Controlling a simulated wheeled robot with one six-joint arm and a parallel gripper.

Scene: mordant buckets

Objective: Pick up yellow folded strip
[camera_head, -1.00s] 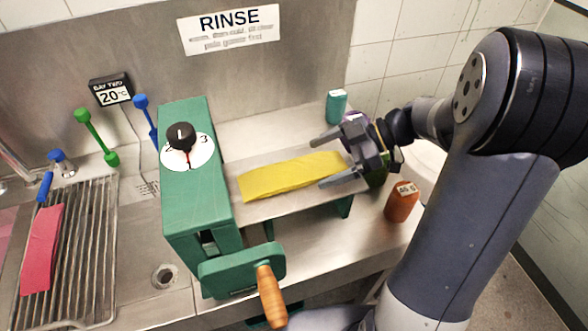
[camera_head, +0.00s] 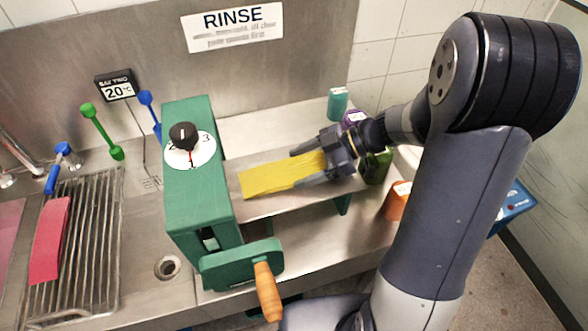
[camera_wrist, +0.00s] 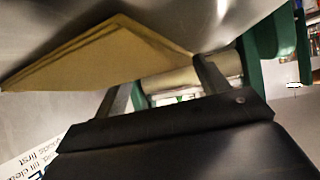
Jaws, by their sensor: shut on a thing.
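The yellow folded strip (camera_head: 264,180) lies along the metal shelf to the right of the green machine, its left end near the machine's side. My gripper (camera_head: 308,166) is at the strip's right end, with one finger along each long edge, shut on it. In the wrist view the yellow strip (camera_wrist: 100,52) shows large and tan, and my gripper's fingers (camera_wrist: 160,85) reach up to it. The strip's right end is hidden by the gripper. I cannot tell whether the strip is lifted off the shelf.
The green machine (camera_head: 195,200) has a dial and a wooden-handled crank (camera_head: 267,290). A teal bottle (camera_head: 337,103), a green bottle (camera_head: 377,165) and an orange bottle (camera_head: 396,200) stand near my gripper. A pink strip (camera_head: 50,240) lies on the rack (camera_head: 95,250) at left.

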